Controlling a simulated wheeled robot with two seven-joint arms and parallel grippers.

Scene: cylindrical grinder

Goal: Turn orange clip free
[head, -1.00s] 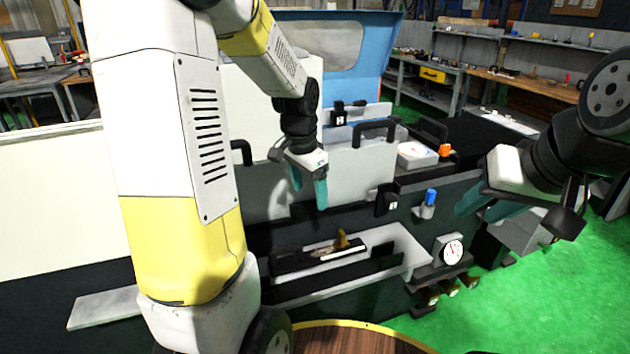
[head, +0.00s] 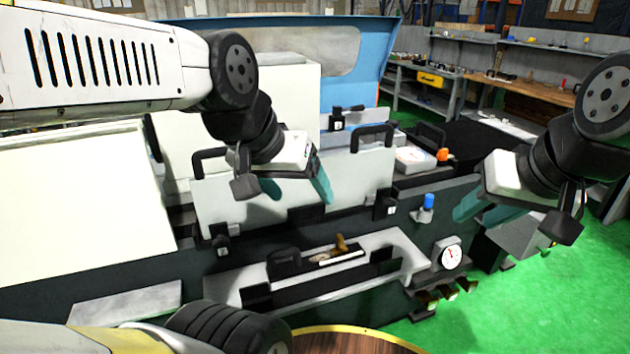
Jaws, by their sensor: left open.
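The orange clip (head: 442,154) is a small orange piece at the right end of the grey block with a round dial (head: 415,158), on top of the machine. My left gripper (head: 290,188) is open and empty, with teal fingers, in front of the pale panel and well left of the clip. My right gripper (head: 484,212) hangs lower and to the right of the clip, apart from it. Its teal fingers are seen at an angle and their gap is unclear. Neither gripper touches the clip.
A pale panel with black handles (head: 373,137) stands behind my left gripper. A blue knob (head: 429,201) and a round gauge (head: 451,256) are on the machine's front. A tray (head: 410,243) holds dark parts below. Green floor (head: 530,315) lies open at the right.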

